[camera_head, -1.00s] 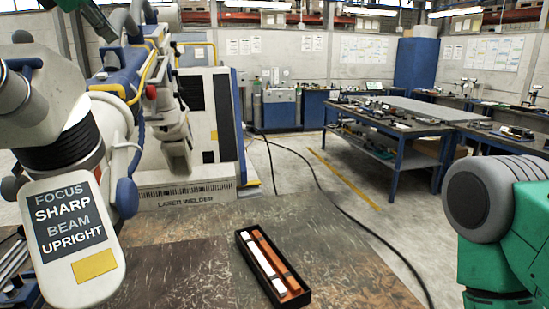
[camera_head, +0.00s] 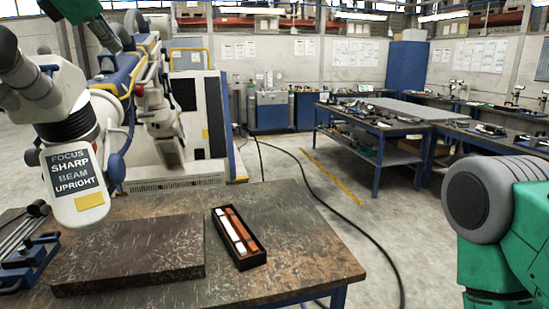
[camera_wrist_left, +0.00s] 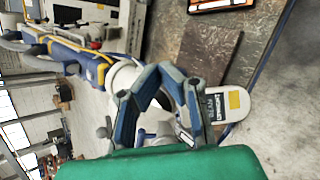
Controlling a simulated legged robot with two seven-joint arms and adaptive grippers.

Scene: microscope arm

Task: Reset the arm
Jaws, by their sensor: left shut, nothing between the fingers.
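The microscope arm (camera_head: 128,75) is white and blue and reaches from the laser welder at the left. Its microscope head (camera_head: 65,125) hangs over the bench's left part, with eyepieces at the left edge. A label plate (camera_head: 76,185) reads "FOCUS SHARP BEAM UPRIGHT"; it also shows in the wrist view (camera_wrist_left: 236,102). My left gripper (camera_wrist_left: 158,72) is shut and empty, close to the microscope head in the wrist view; contact cannot be told. In the head view, only green parts of my left arm show clearly at top left. My right gripper is out of view.
A bench (camera_head: 300,255) carries a dark slab (camera_head: 130,258), a black tray (camera_head: 240,262) with white and orange bars, and a blue fixture (camera_head: 22,270). The laser welder (camera_head: 205,125) stands behind. A cable (camera_head: 335,215) crosses the floor. Another table (camera_head: 375,120) stands back right.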

